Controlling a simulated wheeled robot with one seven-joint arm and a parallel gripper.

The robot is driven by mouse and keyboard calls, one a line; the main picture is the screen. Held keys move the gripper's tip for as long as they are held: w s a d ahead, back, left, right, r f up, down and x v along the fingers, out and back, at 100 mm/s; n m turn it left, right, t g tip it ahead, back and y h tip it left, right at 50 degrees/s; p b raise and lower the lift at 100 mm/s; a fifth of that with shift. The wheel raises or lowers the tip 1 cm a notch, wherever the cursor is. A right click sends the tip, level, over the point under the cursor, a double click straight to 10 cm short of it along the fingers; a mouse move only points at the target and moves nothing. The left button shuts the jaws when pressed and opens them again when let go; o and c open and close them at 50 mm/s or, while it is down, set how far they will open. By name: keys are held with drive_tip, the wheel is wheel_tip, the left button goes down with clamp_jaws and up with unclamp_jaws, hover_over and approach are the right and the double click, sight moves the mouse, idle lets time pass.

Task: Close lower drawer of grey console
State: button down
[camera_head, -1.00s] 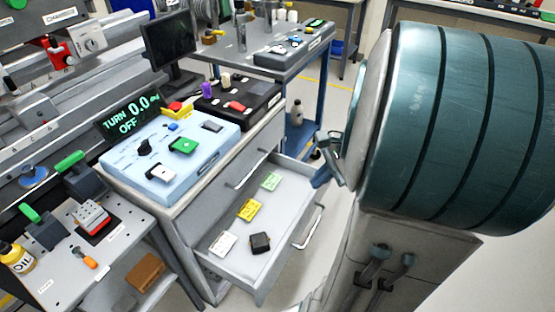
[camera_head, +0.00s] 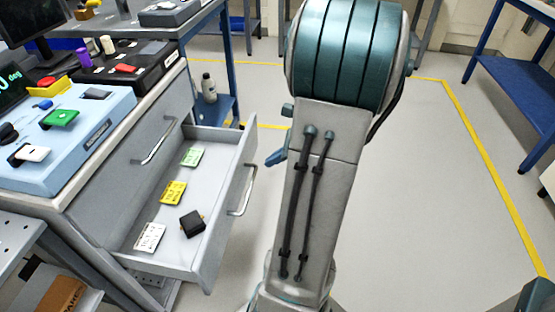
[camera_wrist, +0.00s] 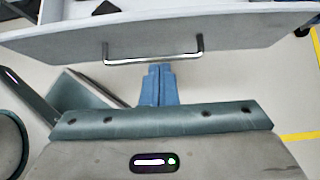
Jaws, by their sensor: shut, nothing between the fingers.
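The grey console (camera_head: 150,122) stands at the left in the head view, with its lower drawer (camera_head: 212,248) pulled well out. The drawer holds a green card (camera_head: 192,156), a yellow card (camera_head: 173,191), a white card (camera_head: 150,237) and a small black box (camera_head: 192,223). Its bar handle (camera_head: 247,192) is on the front panel and also shows in the wrist view (camera_wrist: 153,60). My gripper (camera_wrist: 159,70) is shut and empty, its blue fingertips just at or below the handle. Contact cannot be told. In the head view, my arm mostly hides the gripper.
The upper drawer's handle (camera_head: 157,142) is on the console face above. A blue control box (camera_head: 70,135) sits on top. A blue-framed bench (camera_head: 225,65) stands behind, and another blue table (camera_head: 525,90) is at the right.

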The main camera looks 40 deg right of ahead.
sight(236, 171)
drive_tip(key=b+x, duration=0.1)
drive_tip(key=x, duration=0.1)
drive_tip(key=b+x, duration=0.1)
drive_tip(key=x, duration=0.2)
drive_tip(key=w+r+b+x, duration=0.1)
drive_tip(key=x, duration=0.1)
drive_tip(key=shift+w+a, duration=0.1)
drive_tip(key=shift+a, duration=0.4)
drive_tip(key=shift+w+a+r, duration=0.1)
drive_tip(key=shift+w+a, duration=0.3)
drive_tip(key=shift+w, duration=0.15)
drive_tip(key=shift+w, duration=0.1)
